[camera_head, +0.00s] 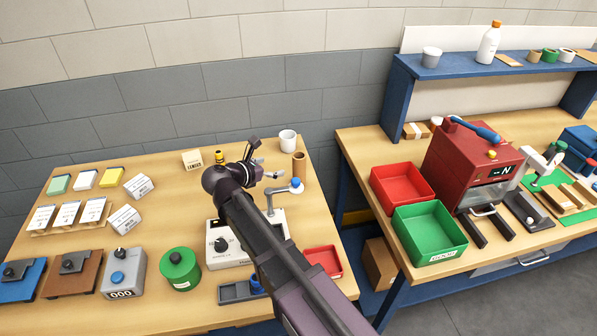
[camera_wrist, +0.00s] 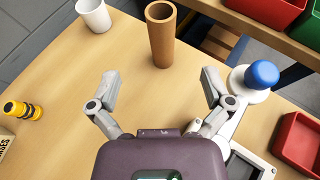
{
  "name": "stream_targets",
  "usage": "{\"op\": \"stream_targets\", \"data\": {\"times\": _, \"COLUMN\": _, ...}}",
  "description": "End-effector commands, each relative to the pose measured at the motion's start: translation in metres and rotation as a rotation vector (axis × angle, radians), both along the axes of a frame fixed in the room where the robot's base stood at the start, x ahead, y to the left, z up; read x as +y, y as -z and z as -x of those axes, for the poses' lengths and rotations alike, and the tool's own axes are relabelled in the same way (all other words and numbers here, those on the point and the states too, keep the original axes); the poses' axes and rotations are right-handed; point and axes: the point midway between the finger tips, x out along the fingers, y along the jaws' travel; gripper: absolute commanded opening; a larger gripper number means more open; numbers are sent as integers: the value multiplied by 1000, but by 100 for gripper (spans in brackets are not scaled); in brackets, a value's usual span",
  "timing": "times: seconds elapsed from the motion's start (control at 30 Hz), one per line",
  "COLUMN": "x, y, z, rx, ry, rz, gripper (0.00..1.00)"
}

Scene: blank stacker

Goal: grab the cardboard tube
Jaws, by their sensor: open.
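The cardboard tube (camera_head: 299,169) is a plain brown hollow cylinder standing upright near the right edge of the left table. It also shows in the wrist view (camera_wrist: 162,40), upright and ahead of my gripper, about midway between the fingers' directions. My gripper (camera_wrist: 157,82) is open and empty, with its two grey fingers spread wide and the tube beyond their tips, apart from them. In the head view my gripper (camera_head: 270,174) is just left of the tube, and my arm covers part of the table.
A white cup (camera_wrist: 94,15) stands left of the tube. A device with a blue ball knob (camera_wrist: 262,74) is close to the right finger. A yellow-black item (camera_wrist: 24,110) is at left. A red tray (camera_wrist: 300,143) is at lower right. Bare tabletop lies between gripper and tube.

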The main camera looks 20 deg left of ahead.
Motion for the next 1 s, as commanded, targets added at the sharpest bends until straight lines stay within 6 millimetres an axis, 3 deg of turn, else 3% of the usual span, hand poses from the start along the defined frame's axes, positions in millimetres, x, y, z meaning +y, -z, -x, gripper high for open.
{"op": "stream_targets", "data": {"times": 0.3, "x": -18, "y": 21, "z": -42, "rx": 0, "ry": 4, "rz": 0, "gripper": 100}}
{"op": "stream_targets", "data": {"times": 0.5, "x": -26, "y": 27, "z": -60, "rx": 0, "ry": 4, "rz": -1, "gripper": 100}}
{"op": "stream_targets", "data": {"times": 1.0, "x": -29, "y": 28, "z": -66, "rx": 0, "ry": 4, "rz": 0, "gripper": 100}}
